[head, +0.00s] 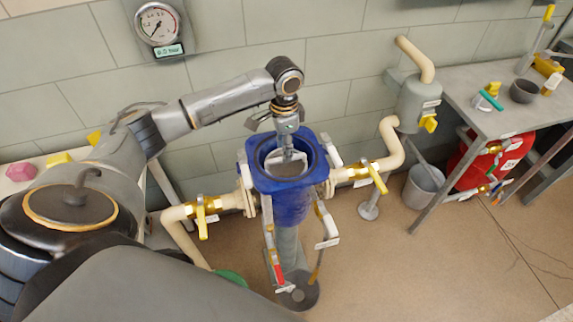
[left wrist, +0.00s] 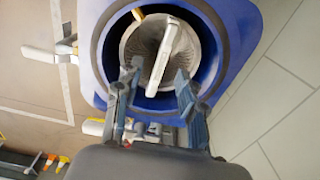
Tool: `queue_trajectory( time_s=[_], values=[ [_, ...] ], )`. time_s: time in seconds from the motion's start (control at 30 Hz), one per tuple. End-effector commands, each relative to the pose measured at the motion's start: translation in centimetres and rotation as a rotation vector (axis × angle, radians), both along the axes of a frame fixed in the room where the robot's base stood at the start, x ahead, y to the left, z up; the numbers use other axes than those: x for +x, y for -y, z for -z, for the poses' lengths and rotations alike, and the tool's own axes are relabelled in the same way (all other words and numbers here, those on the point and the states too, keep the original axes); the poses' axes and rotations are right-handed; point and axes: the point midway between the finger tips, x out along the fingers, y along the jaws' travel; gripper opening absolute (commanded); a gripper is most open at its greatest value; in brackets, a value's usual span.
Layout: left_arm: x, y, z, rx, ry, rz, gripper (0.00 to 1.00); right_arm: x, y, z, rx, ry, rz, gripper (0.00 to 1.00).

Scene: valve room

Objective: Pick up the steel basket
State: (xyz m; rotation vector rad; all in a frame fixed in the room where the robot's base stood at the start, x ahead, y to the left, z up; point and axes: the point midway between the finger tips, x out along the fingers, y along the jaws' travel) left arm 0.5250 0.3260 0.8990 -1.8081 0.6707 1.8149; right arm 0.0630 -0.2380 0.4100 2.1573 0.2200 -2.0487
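The steel basket (head: 289,168) sits inside the round opening of the blue strainer housing (head: 287,200). In the left wrist view the basket (left wrist: 143,44) shows its ribbed inner wall, and a pale bar handle (left wrist: 167,56) crosses over it. My left gripper (head: 287,150) points down over the opening in the head view. In the left wrist view, the left gripper (left wrist: 157,76) has its fingers apart, one on each side of the near end of the handle, with gaps visible. The fingers hide part of the near rim. My right gripper is not in view.
Pale pipes with yellow-handled valves (head: 203,216) join the housing on both sides. A tiled wall with a gauge (head: 157,23) stands behind. A grey bench (head: 497,110) is at the right, with a bucket (head: 424,187) by it. Open floor lies at front right.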

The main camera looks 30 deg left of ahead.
Motion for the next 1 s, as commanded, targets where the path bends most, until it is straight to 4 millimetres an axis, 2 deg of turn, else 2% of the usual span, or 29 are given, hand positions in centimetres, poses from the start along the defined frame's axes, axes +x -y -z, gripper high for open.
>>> queue_trajectory(
  time_s=[0.1,0.23,0.4,0.67,0.7,0.9,1.0],
  values=[
    [0.1,0.1,0.8,-0.001,-0.001,-0.001,0.40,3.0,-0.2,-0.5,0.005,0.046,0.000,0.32],
    [0.4,0.2,2.7,0.000,-0.003,-0.002,0.40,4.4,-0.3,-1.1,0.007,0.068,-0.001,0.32],
    [0.5,0.2,4.9,0.001,0.000,-0.001,0.40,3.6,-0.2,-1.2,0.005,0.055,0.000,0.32],
    [0.5,0.2,5.3,0.001,0.002,0.000,0.40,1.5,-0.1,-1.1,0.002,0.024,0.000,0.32],
    [0.5,0.2,5.3,0.001,0.002,0.000,0.38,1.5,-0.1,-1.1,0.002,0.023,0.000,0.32],
    [0.5,0.2,5.3,0.001,0.002,0.000,0.00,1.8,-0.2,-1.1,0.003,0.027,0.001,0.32],
    [0.5,0.2,5.3,0.001,0.002,0.000,0.00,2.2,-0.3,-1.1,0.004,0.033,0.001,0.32]
  ],
)
